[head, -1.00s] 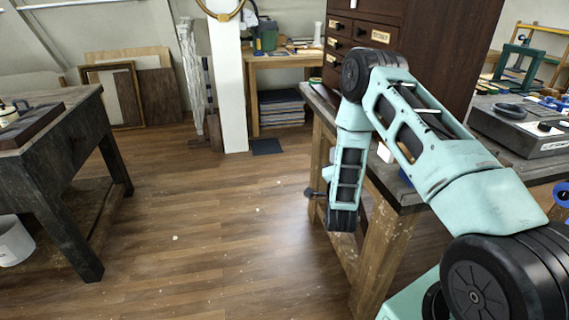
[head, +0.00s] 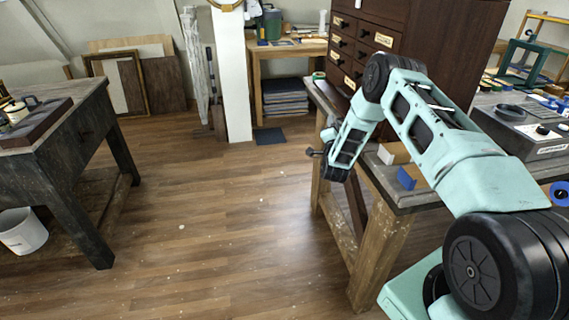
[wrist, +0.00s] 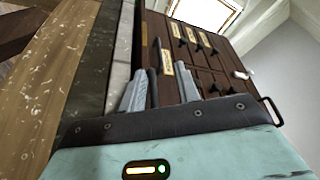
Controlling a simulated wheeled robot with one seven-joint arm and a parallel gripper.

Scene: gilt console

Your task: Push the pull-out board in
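A dark wooden cabinet with small drawers (head: 365,35), pale labels and dark knobs stands on the workbench (head: 432,200). It also shows, tilted, in the wrist view (wrist: 215,65). My gripper (head: 317,152) is at the left edge of the bench, in front of the cabinet. In the wrist view its two grey fingers (wrist: 160,68) stand apart with nothing between them, pointing towards the drawer fronts. They appear clear of the cabinet.
A cardboard box (head: 394,153) and a blue block (head: 410,178) lie on the bench near my forearm. A grey machine (head: 520,125) stands further right. A dark table (head: 75,125) and a white bucket (head: 22,231) are at the left. The floor between is clear.

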